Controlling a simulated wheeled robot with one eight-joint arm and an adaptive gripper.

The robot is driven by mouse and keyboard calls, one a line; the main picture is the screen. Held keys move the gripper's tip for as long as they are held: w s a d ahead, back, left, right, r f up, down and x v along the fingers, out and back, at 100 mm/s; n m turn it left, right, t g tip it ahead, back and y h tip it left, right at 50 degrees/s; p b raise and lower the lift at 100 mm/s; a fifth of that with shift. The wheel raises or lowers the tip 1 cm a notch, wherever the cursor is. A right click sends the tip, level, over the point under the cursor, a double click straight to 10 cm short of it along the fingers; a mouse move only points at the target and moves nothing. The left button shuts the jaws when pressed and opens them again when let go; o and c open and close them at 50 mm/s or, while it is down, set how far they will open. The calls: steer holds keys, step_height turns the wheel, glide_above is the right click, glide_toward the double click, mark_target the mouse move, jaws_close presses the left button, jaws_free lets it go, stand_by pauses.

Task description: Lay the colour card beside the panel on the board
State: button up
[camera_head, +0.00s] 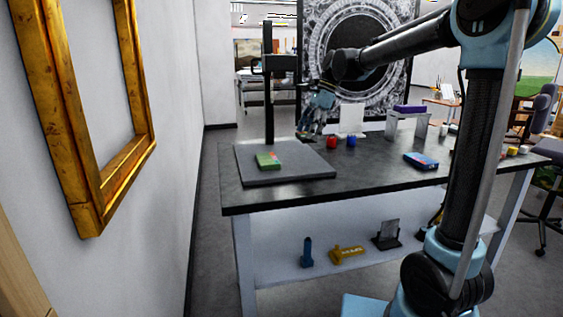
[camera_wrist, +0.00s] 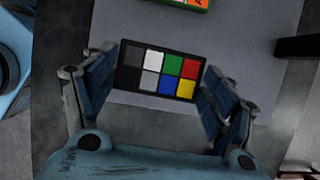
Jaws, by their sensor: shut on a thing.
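The colour card (camera_wrist: 161,72), black with grey, white and coloured squares, is between the fingers of my gripper (camera_wrist: 160,85) in the wrist view. My gripper is shut on it. In the head view my gripper (camera_head: 312,130) is above the right back part of the grey board (camera_head: 300,176). The panel (camera_head: 268,160), green with some red, lies on the board left of my gripper. The panel's edge (camera_wrist: 186,4) shows at the top of the wrist view, apart from the card, with bare board (camera_wrist: 232,55) around. How high the card is above the board is hard to tell.
The board's front and right parts are bare.

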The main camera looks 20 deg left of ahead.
mark_target(301, 160)
steer(key=shift+s+a+r, duration=0.15)
steer(key=shift+s+a, duration=0.1)
steer(key=shift+a, duration=0.25)
steer(key=shift+w+r, duration=0.15)
steer(key=shift+r, duration=0.6)
steer(key=shift+f, duration=4.9)
steer(key=o, duration=1.1)
steer(key=shift+f, duration=0.1)
steer(key=shift+c, duration=0.2)
